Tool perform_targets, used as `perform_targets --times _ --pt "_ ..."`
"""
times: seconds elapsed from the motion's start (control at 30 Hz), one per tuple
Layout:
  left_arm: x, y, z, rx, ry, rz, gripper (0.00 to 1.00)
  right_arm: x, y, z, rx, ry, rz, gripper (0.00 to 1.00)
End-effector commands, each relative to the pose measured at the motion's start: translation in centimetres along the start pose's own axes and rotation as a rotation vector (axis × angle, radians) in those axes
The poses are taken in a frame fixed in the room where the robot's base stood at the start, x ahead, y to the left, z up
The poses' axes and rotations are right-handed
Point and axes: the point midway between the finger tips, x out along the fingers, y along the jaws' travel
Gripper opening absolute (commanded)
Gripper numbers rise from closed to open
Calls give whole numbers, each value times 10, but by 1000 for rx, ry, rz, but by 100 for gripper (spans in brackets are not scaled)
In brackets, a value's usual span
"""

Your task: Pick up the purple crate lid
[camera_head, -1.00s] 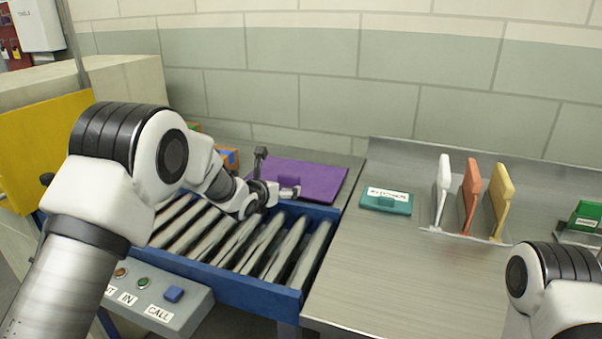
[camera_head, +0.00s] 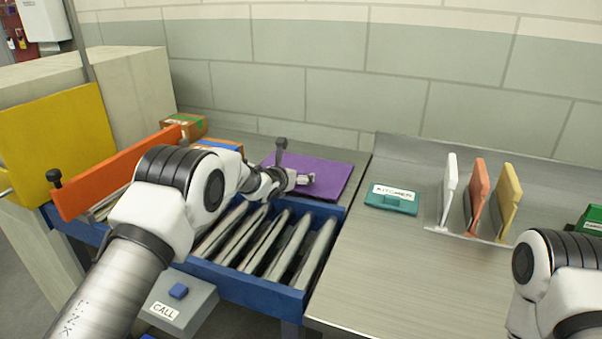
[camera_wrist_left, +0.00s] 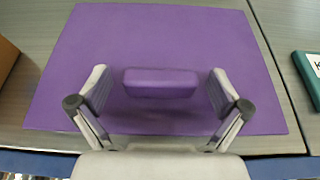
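The purple crate lid (camera_head: 327,171) lies flat on the grey surface behind the rollers. In the left wrist view the lid (camera_wrist_left: 160,30) fills most of the picture, with a raised purple handle block (camera_wrist_left: 160,83) at its middle. My left gripper (camera_wrist_left: 160,87) is open, one finger on each side of the handle, with a gap on both sides. In the head view the left gripper (camera_head: 299,181) is over the lid and hides part of it. My right arm shows at the lower right, but its gripper is outside the frame.
A blue-framed roller conveyor (camera_head: 270,293) runs in front of the lid. An orange board (camera_head: 115,178) and a cardboard box (camera_head: 187,124) are to the left. A teal labelled item (camera_head: 391,199) and upright panels (camera_head: 478,195) stand on the metal table (camera_head: 400,275) at right.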

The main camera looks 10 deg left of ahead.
Motion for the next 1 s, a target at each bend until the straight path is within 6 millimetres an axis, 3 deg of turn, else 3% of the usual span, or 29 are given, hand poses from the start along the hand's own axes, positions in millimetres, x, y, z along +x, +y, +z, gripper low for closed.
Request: perform_targets --times 0.03,0.13,0.2,0.57,0.9,1.0 --pt "0 0 0 0 0 0 86 0 0 0 0 0 0 40" --pt "0 0 0 0 0 0 50 0 0 0 0 0 0 40" --pt "0 0 0 0 0 0 33 0 0 0 0 0 0 40" --pt "-2 0 6 0 -1 0 32 0 0 0 0 0 0 40" --pt "-32 0 77 1 -3 1 32 -9 0 0 0 0 0 40" --pt "-38 -1 90 0 -1 -2 32 -15 0 0 0 0 0 40"
